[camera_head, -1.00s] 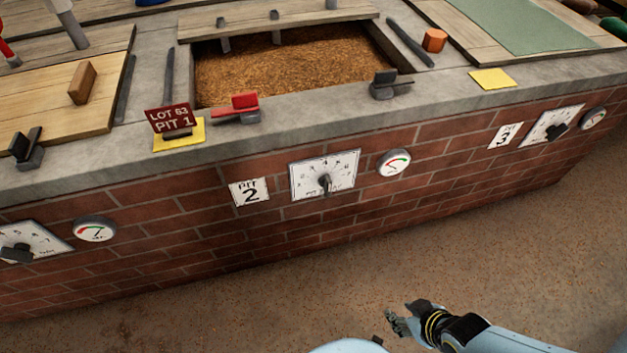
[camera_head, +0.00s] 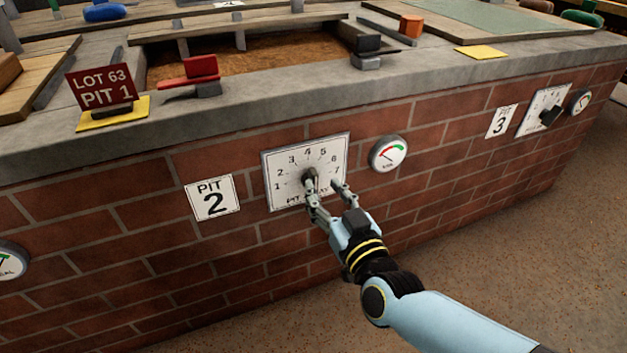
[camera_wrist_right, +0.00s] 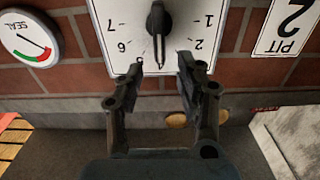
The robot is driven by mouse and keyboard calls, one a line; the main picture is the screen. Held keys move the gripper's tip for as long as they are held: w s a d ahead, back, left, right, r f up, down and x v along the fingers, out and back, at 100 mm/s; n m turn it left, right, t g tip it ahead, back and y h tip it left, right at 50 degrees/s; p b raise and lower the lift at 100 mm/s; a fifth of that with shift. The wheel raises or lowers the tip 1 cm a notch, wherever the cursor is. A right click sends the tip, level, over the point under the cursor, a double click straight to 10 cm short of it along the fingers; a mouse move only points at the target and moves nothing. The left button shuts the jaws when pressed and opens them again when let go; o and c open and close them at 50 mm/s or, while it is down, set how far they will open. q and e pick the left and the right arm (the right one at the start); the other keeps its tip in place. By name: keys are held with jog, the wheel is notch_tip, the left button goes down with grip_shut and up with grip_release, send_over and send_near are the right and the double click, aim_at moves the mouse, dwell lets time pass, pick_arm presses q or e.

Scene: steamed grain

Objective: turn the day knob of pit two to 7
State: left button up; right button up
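The pit two dial (camera_head: 277,195) is a white plate on the brick wall with numbers 1 to 7, left of a gauge and right of the "PIT 2" sign (camera_head: 213,198). Its dark knob (camera_head: 309,179) also shows in the right wrist view (camera_wrist_right: 157,20), which sees it upside down. My right gripper (camera_head: 325,187) is open in front of the dial's lower part. In the wrist view its fingertips (camera_wrist_right: 160,72) are apart, with the pointer's end between them. My left gripper is out of view.
A round gauge (camera_head: 388,154) sits close to the right of the dial. Above, the concrete ledge (camera_head: 330,103) carries a red-handled clamp (camera_head: 203,68), a dark clamp (camera_head: 368,48) and the "LOT 63 PIT 1" sign (camera_head: 101,90). Pit 3's dial (camera_head: 535,118) is farther right.

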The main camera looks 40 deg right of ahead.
aim_at(316, 178)
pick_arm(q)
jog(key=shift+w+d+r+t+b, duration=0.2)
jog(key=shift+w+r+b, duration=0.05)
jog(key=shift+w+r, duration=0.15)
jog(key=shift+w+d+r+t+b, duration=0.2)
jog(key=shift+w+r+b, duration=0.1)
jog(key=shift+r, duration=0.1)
pick_arm(e)
jog(key=x, duration=0.5)
jog(key=shift+w, duration=0.4)
